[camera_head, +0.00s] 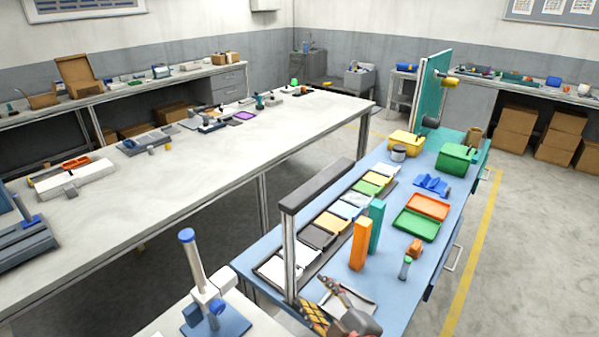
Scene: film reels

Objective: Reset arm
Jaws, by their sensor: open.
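My arm and gripper cannot be made out in the head view. No film reel can be picked out with certainty. A blue workbench (395,270) stands at the right. On it an orange upright block (360,245) and a teal upright block (376,226) stand side by side. Beside them lies a row of flat coloured trays or cards (335,220). A dark-topped frame (318,186) rises at the bench's left side. Several tools (340,312), one with yellow and black stripes, lie at the near end, cut off by the picture's bottom edge.
A long white table (240,150) runs across the left, mostly bare. A stand with a blue base (216,322) and upright post is in front. An orange tray (428,206), green tray (416,224) and green box (455,158) sit on the blue bench. Open floor (510,270) lies right.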

